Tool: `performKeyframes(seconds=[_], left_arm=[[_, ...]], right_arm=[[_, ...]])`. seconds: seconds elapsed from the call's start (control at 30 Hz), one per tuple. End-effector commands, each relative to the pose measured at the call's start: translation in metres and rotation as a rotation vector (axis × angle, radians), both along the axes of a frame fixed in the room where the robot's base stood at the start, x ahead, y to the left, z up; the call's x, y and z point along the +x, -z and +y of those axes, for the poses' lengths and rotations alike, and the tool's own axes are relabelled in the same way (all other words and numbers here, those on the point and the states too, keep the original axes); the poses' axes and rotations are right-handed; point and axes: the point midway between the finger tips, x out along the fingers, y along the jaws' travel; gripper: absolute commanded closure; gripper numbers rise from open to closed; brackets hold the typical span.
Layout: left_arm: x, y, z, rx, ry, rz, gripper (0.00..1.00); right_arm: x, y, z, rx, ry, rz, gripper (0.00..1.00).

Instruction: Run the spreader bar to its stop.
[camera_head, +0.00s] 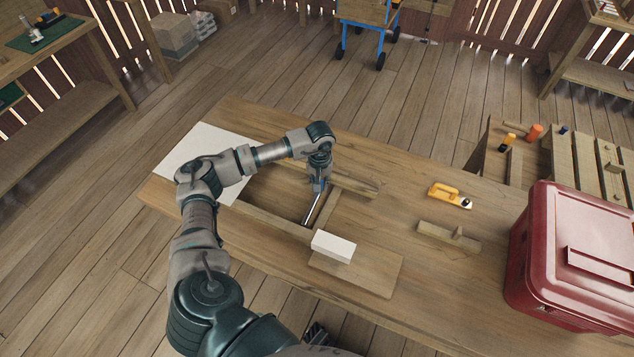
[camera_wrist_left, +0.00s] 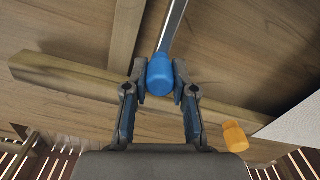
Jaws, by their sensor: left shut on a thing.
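A thin metal bar with a blue end, which looks like the spreader bar (camera_head: 311,211), lies across the gap between two wooden rails on the bench. In the left wrist view the blue end (camera_wrist_left: 160,76) sits between the fingertips and the metal rod (camera_wrist_left: 172,28) runs away from it. My left gripper (camera_head: 319,187) is shut on the blue end, near the far rail (camera_head: 345,183). The near rail (camera_head: 272,220) is at the bar's other end. A wooden crosspiece (camera_head: 328,211) lies beside the bar on the right. My right gripper is not in view.
A white block (camera_head: 334,246) stands by the near rail on a thin board (camera_head: 372,272). A white panel (camera_head: 207,147) lies at the bench's left.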

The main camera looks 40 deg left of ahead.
Motion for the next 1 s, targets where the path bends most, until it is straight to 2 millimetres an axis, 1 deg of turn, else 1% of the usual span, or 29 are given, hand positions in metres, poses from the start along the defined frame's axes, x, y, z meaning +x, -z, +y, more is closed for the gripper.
performKeyframes(seconds=[0.5, 0.53, 0.57, 0.6, 0.63, 0.9, 1.0], left_arm=[[0.0004, -0.0005, -0.0030, 0.001, 0.021, 0.000, 1.00], [0.0004, -0.0005, -0.0031, 0.001, 0.020, 0.000, 0.69], [0.0004, -0.0005, -0.0031, 0.001, 0.020, 0.000, 0.62], [0.0004, -0.0005, -0.0031, 0.001, 0.020, 0.000, 0.52], [0.0004, -0.0005, -0.0031, 0.001, 0.020, 0.000, 0.49], [0.0005, -0.0007, -0.0030, 0.001, 0.020, 0.000, 0.49], [0.0010, -0.0062, -0.0029, 0.001, 0.020, -0.001, 0.49]], right_arm=[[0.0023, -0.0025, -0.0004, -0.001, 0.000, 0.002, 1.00], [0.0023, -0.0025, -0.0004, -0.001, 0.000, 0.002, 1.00], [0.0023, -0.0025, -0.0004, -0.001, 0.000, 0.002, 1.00], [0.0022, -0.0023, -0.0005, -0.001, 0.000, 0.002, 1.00], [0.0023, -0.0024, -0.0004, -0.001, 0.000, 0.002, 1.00], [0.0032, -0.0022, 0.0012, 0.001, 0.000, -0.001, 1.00], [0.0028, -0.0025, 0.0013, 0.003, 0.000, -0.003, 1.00]])
